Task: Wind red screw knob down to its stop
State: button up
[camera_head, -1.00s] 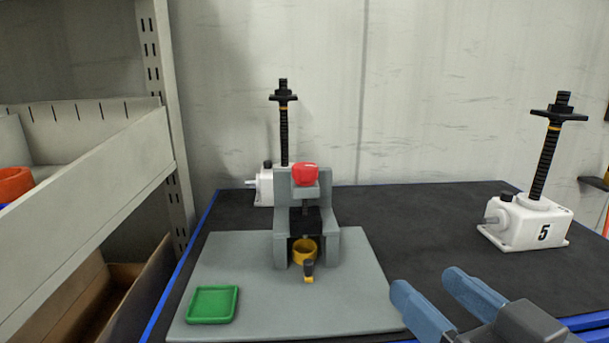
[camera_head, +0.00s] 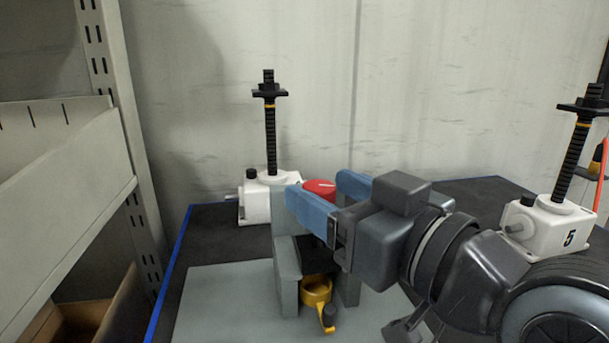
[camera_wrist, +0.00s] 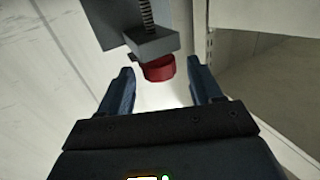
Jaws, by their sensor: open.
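The red screw knob (camera_head: 320,188) sits on top of the grey press frame (camera_head: 284,262). My gripper (camera_head: 322,196) is open, with its blue fingers on either side of the knob in the head view. In the wrist view the red knob (camera_wrist: 159,68) lies just beyond and between the open fingertips (camera_wrist: 160,78), and I see no contact. A threaded screw (camera_wrist: 147,12) shows behind the knob there. The yellow ring with a handle (camera_head: 317,291) is at the base of the frame. My gripper hides part of the frame and knob.
A white screw jack (camera_head: 262,200) stands behind the frame. Another jack marked 5 (camera_head: 549,228) stands at the right, close behind my arm. A grey shelf (camera_head: 60,190) rises at the left. The grey base plate (camera_head: 220,305) is bare at its left.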

aim_at(309, 182)
jog(key=shift+x, duration=2.1)
jog(key=shift+d, duration=0.1)
jog(key=c, duration=1)
